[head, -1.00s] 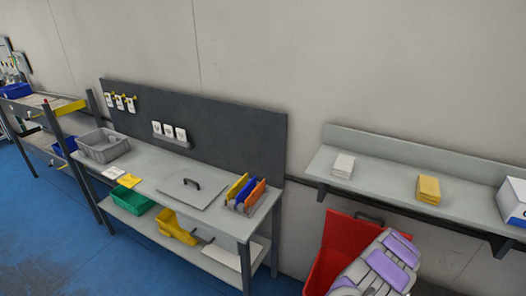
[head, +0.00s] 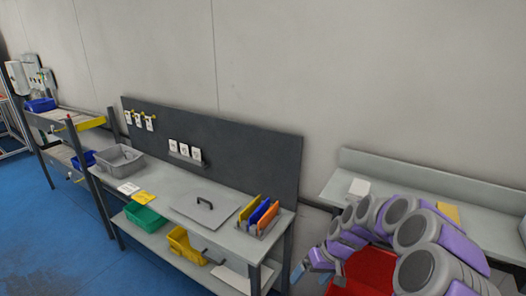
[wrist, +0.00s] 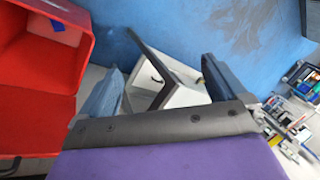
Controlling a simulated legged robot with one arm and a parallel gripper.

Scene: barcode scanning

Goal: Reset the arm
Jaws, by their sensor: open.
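My arm, with grey and purple links, reaches across the lower right of the head view. My gripper (head: 311,268) is at its left end, beside the red bin (head: 368,272) and near the right end of the workbench. In the wrist view the fingers of my gripper (wrist: 163,85) stand wide apart with nothing held between them.
The workbench (head: 165,185) carries a grey tray (head: 118,160), a handled plate (head: 212,203) and a rack of coloured folders (head: 262,214). Blue floor is clear at left.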

